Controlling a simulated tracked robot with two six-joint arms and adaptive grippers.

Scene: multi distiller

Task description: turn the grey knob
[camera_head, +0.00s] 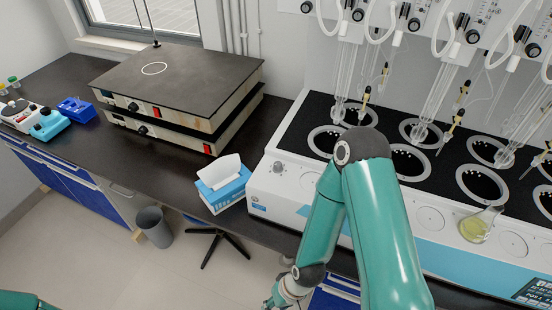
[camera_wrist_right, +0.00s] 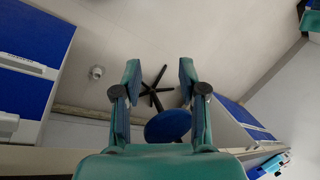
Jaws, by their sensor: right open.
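A small grey knob (camera_head: 278,167) sits on the left top of the white front of the multi distiller (camera_head: 345,205). Nothing touches the knob. My right arm reaches across the front of the distiller, with its elbow over the heating wells. My right gripper is only partly visible at the bottom edge of the head view, below the bench edge and well below the knob. In the right wrist view, my right gripper (camera_wrist_right: 157,78) is open and empty, facing the floor. My left gripper is out of view; only a teal part of mine shows at the bottom left corner.
A tissue box (camera_head: 222,186) stands just left of the distiller. A stacked hot plate (camera_head: 175,85) is further left. A flask of yellow liquid (camera_head: 476,228) is on the distiller's right. A blue stool (camera_wrist_right: 168,126) is below my right gripper. A bin (camera_head: 154,228) stands on the floor.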

